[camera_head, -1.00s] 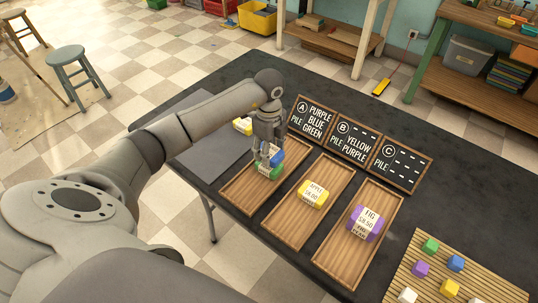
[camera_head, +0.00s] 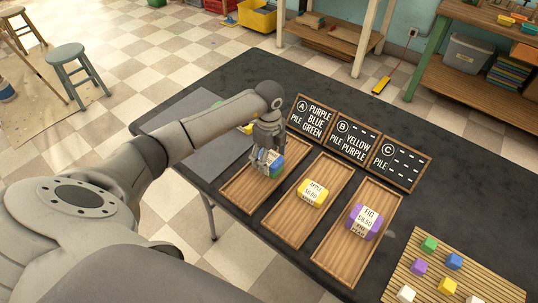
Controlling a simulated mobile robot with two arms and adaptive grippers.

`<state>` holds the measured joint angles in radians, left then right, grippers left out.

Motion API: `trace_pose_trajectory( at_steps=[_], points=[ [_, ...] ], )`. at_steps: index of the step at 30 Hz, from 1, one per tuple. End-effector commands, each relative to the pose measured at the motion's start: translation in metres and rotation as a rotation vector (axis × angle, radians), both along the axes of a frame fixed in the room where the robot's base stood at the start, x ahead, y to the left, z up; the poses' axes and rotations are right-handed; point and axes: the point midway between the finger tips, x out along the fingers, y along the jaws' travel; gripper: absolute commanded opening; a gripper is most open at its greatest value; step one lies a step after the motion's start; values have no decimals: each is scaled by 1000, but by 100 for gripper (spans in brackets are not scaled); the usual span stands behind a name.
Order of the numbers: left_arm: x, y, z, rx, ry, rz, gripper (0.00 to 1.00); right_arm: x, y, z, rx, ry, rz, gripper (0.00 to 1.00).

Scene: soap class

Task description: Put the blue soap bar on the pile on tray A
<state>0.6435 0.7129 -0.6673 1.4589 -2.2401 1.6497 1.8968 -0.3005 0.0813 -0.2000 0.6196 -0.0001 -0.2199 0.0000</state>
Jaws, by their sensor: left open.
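Tray A (camera_head: 234,196) is the leftmost wooden tray, below the sign marked A, which reads purple, blue, green. The blue soap bar (camera_head: 278,161) is over a green bar (camera_head: 273,176) at the upper part of tray A and appears to rest on it. My left gripper (camera_head: 266,160) is open and low at the blue bar, its fingers partly covering the bar and its label. Whether the fingers touch it I cannot tell. My right gripper is not in view.
Tray B (camera_head: 284,229) holds a yellow bar (camera_head: 313,193). Tray C (camera_head: 338,259) holds a purple bar (camera_head: 364,221). A yellow bar (camera_head: 245,128) is partly hidden behind my left arm. A slatted mat (camera_head: 408,270) with small coloured cubes lies at lower right.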

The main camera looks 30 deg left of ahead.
Motion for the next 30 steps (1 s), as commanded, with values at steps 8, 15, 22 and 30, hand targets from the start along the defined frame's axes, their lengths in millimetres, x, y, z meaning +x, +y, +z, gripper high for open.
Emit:
trace_pose_trajectory(
  at_steps=[8,15,22,30],
  points=[
    [2,1,25,1,-6,-1,70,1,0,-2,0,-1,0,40],
    [1,0,77,1,-6,-1,70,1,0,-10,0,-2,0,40],
    [1,0,113,0,-3,1,70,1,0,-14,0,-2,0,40],
    [0,0,124,1,0,0,70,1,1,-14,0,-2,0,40]
  ],
)
